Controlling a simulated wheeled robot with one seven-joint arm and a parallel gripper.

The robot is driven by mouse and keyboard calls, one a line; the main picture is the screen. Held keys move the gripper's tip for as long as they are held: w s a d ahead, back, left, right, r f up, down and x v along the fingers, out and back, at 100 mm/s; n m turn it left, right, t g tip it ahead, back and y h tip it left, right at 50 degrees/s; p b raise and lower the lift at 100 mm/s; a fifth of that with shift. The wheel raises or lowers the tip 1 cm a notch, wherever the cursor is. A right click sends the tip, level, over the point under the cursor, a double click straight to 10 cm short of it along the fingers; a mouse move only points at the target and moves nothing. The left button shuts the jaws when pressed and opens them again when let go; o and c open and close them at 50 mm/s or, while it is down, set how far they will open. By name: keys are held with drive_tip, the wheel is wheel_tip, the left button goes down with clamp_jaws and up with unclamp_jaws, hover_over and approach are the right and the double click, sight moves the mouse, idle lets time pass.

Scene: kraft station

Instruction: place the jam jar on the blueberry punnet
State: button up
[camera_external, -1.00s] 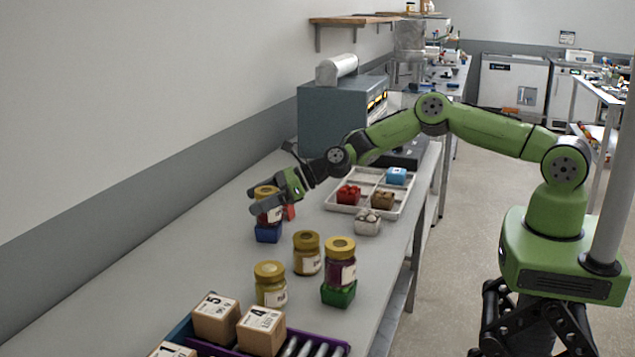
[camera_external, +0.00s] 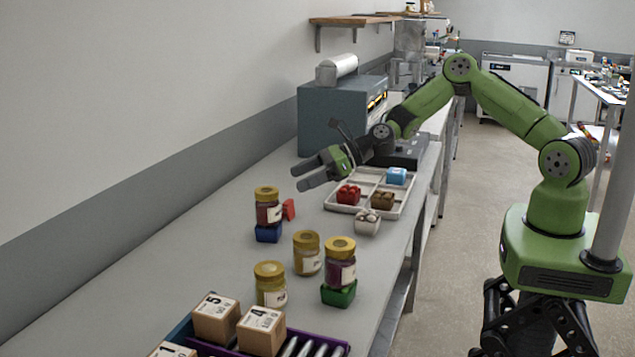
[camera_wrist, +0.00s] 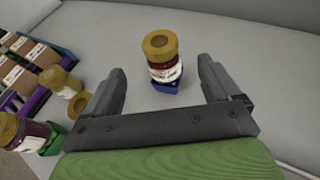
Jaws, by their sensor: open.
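A jam jar (camera_external: 268,207) with a gold lid and dark red contents stands upright on a small blue punnet (camera_external: 268,233) on the bench. In the wrist view the jar (camera_wrist: 162,58) and the blue punnet (camera_wrist: 166,86) show beyond and between the spread fingers. What is in the blue punnet is hidden under the jar. My gripper (camera_external: 305,177) is open and empty, apart from the jar, above and behind it in the external view. It also shows in the wrist view (camera_wrist: 161,82).
A dark purple jar (camera_external: 341,265) stands on a green punnet (camera_external: 338,293). Two yellowish jars (camera_external: 307,255) (camera_external: 270,285) stand nearby. A red item (camera_external: 289,209) is beside the blue punnet. A white tray (camera_external: 343,208) holds several punnets; a white punnet (camera_external: 367,225) sits in front of it.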

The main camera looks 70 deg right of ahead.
drive_tip(key=s+r+n+g+h, duration=0.2)
drive_tip(key=s+r+n, duration=0.4)
drive_tip(key=s+n, duration=0.35)
drive_tip(key=s+r+n+g+h, duration=0.3)
drive_tip(key=s+r+n, duration=0.3)
drive_tip(key=s+n, duration=0.35)
drive_tip(key=s+d+r+n, duration=0.1)
drive_tip(key=s+d+n, duration=0.1)
drive_tip(key=s, duration=0.6)
drive_tip(key=s+d+r+n+h, duration=0.1)
drive_tip(key=s+d+n, duration=0.1)
drive_tip(key=s+n, duration=0.3)
drive_tip(key=s+d+r+n+g+h, duration=0.1)
drive_tip(key=s+d+r+n, duration=0.1)
drive_tip(key=s, duration=0.9)
drive_tip(key=shift+d+n, duration=0.6)
drive_tip(key=shift+n, duration=0.3)
